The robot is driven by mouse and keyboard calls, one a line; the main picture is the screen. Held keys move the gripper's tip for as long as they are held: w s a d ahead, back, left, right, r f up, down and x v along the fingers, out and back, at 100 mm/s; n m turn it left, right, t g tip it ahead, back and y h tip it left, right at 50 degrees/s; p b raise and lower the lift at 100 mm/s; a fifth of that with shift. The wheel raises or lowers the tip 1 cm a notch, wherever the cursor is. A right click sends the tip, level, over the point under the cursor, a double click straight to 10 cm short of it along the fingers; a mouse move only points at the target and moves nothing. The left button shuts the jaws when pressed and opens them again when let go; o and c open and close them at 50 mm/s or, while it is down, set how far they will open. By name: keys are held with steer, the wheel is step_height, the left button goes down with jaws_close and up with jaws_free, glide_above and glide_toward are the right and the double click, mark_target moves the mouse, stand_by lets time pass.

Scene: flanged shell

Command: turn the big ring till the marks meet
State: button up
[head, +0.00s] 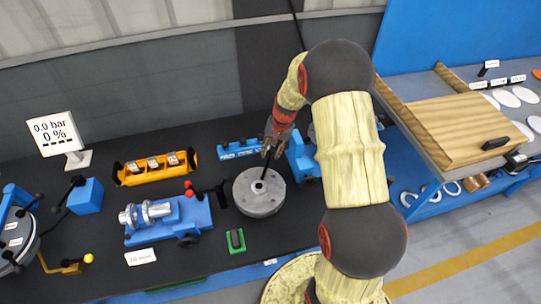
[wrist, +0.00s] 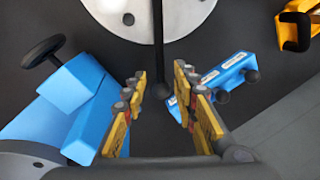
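A grey round flanged disc (head: 258,205), which seems to be the big ring, lies on the dark bench in the head view. It also shows at the top of the wrist view (wrist: 125,12). A thin black bar (wrist: 158,45) runs out from it to a ball end. My gripper (head: 271,152) is behind the disc, at the bar's far end. In the wrist view its two fingers (wrist: 158,88) are apart, one on each side of the ball end, with gaps; nothing is gripped. I cannot make out the marks.
A blue block with a black handle (wrist: 75,90) is left of my fingers in the wrist view. A blue labelled rail (wrist: 225,72) is on the right. A blue vise-like fixture (head: 170,218) and a green block (head: 235,240) stand near the disc.

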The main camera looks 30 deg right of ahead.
steer(key=shift+w+a+f, duration=0.1)
steer(key=shift+f, duration=0.5)
steer(key=shift+w+a+f, duration=0.1)
steer(key=shift+f, duration=0.5)
steer(key=shift+c, duration=1)
jaws_close()
